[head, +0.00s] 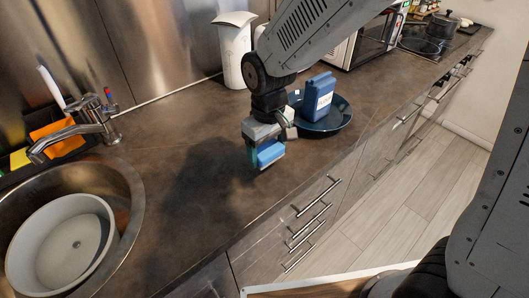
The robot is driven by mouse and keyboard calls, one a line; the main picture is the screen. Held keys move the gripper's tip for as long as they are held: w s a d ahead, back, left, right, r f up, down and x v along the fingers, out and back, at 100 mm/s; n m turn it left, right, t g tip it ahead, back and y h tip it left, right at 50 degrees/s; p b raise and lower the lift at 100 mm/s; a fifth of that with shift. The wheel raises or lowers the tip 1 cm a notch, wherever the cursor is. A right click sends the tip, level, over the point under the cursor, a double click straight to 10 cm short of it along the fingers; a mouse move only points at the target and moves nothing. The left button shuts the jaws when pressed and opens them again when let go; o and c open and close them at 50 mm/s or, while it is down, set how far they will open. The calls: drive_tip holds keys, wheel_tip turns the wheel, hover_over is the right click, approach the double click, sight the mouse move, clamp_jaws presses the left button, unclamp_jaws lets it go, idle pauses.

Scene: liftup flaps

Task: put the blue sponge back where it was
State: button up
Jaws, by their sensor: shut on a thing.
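A blue sponge (269,152) is held in my gripper (262,150), which is shut on it above the brown countertop (190,150). The sponge's upper part is hidden by the gripper. At the far left, next to the sink, an orange sponge (55,138) and a yellow-green item (20,158) sit in a dark holder (72,158) behind the faucet.
A dark blue plate (340,122) with a blue carton (319,97) stands just right of my gripper. A white pitcher (233,55) stands behind. The faucet (85,128) rises over the sink (128,190), which holds a grey bowl (62,245). Counter between is clear.

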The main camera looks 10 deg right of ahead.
sight(267, 158)
drive_tip(key=shift+w+f, duration=0.15)
drive_tip(key=shift+f, duration=0.75)
drive_tip(key=shift+w+f, duration=0.15)
drive_tip(key=shift+f, duration=0.7)
drive_tip(key=shift+f, duration=0.15)
drive_tip(key=o, duration=1)
